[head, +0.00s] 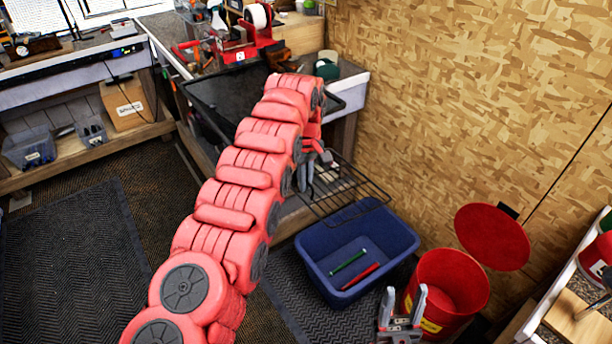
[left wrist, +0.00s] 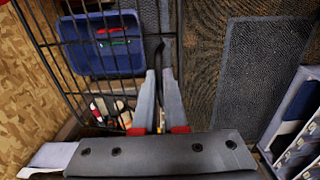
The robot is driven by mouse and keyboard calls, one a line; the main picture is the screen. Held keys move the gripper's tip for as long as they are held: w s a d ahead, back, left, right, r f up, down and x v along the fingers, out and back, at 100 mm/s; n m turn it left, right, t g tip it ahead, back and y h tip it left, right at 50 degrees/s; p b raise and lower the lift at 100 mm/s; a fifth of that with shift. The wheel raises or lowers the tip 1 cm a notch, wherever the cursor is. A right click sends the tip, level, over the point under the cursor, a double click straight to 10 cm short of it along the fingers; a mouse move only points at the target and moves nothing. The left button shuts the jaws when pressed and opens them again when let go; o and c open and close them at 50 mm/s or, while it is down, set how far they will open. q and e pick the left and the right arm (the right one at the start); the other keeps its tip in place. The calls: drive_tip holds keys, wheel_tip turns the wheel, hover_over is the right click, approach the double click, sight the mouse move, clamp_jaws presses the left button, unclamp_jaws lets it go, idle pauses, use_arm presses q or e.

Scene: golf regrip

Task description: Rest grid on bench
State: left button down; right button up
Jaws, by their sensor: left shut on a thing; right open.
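A black wire grid (head: 352,197) is held out in the air in front of the bench's right end, partly above the blue bin. My left gripper (head: 308,178) is shut on the grid's edge, and the red left arm hides part of the grid and bench. In the left wrist view the grid (left wrist: 62,58) extends left from the shut fingers (left wrist: 160,100). The bench (head: 352,88) stands against the board wall, with a black tray (head: 215,90) on its top. My right gripper (head: 403,308) is open and empty at the lower right, beside the red bucket.
The blue bin (head: 400,240) on the floor holds a green grip (head: 348,262) and a red grip (head: 360,277). A red bucket (head: 462,275) with a raised lid (head: 492,236) stands right of it. A red tool (head: 240,50) and tape roll (head: 257,16) stand behind the tray.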

use_arm(q)
drive_tip(key=shift+a+f, duration=0.15)
drive_tip(key=shift+f, duration=0.2)
drive_tip(key=shift+s, duration=0.1)
drive_tip(key=shift+f, duration=0.1)
drive_tip(key=shift+f, duration=0.25)
drive_tip(key=shift+w+f, duration=0.1)
drive_tip(key=shift+w, duration=0.1)
drive_tip(key=shift+a+f, duration=0.15)
drive_tip(key=shift+a, duration=0.1)
drive_tip(key=shift+w+a+f, duration=0.15)
drive_tip(key=shift+a+f, duration=0.1)
drive_tip(key=shift+f, duration=0.55)
drive_tip(key=shift+f, duration=0.15)
